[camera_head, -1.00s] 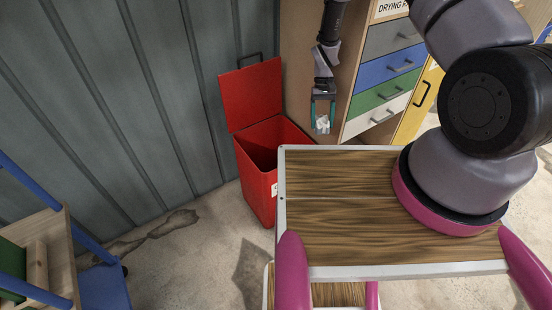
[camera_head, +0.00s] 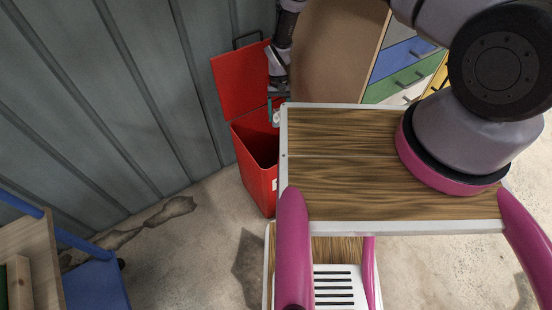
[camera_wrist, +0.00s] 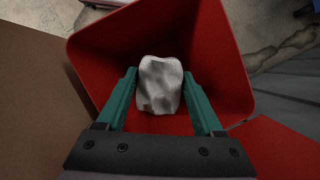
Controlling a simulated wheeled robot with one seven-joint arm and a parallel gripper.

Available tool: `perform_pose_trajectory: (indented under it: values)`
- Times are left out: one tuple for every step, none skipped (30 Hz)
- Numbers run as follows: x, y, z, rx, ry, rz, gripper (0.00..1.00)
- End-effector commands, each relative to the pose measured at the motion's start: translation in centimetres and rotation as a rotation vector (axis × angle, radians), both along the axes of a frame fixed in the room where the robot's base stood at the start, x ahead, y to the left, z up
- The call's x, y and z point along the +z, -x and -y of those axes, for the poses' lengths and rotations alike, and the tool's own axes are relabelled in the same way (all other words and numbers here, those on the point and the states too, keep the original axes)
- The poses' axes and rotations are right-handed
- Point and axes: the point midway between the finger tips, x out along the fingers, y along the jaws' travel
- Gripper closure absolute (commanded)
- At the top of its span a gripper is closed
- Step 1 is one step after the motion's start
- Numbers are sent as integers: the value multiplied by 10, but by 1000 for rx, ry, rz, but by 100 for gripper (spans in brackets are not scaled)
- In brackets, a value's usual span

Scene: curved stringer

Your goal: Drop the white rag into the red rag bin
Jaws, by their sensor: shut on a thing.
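The red rag bin (camera_head: 257,171) stands on the floor against the grey wall, its lid (camera_head: 240,80) tipped up and open. My gripper (camera_head: 274,112) is over the right part of the bin's opening, fingers pointing down. It is shut on the white rag (camera_head: 276,118), only partly visible there. In the wrist view the crumpled white rag (camera_wrist: 160,84) sits between the two green fingers of my gripper (camera_wrist: 160,92). The bin's red walls (camera_wrist: 215,55) surround it in that view, with the dark inside below. I cannot tell how deep the rag is.
A wood-topped surface with a pale rim (camera_head: 345,107) lies just right of the bin. A cabinet with coloured drawers (camera_head: 405,85) stands behind it. A blue and wooden rack (camera_head: 95,285) is at lower left. Open floor (camera_head: 190,250) lies between.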

Motion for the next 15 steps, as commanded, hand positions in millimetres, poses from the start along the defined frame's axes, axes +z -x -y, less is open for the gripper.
perform_pose_trajectory:
  values:
    - [-6, 0, 0, 0, 0, -1, 76]
    - [-8, 0, 0, 0, 0, 0, 76]
    - [-11, 0, 0, 0, 0, 0, 76]
    - [-14, 0, 0, 0, 0, 0, 76]
    - [-15, 0, 0, 0, 0, 0, 76]
    - [-17, 0, 0, 0, 0, 0, 76]
    - [-18, 0, 0, 0, 0, 0, 76]
    - [-18, 0, 0, 0, 0, 0, 76]
    - [-19, 0, 0, 0, 0, 0, 76]
    - [-19, 0, 0, 0, 0, 1, 76]
    - [-19, 0, 0, 0, 0, 1, 76]
    - [-20, 0, 0, 0, 0, 1, 76]
    - [-19, 0, 0, 0, 0, 1, 76]
    - [-19, 0, 0, 0, 0, 0, 76]
    - [-19, 0, 0, 0, 0, 0, 76]
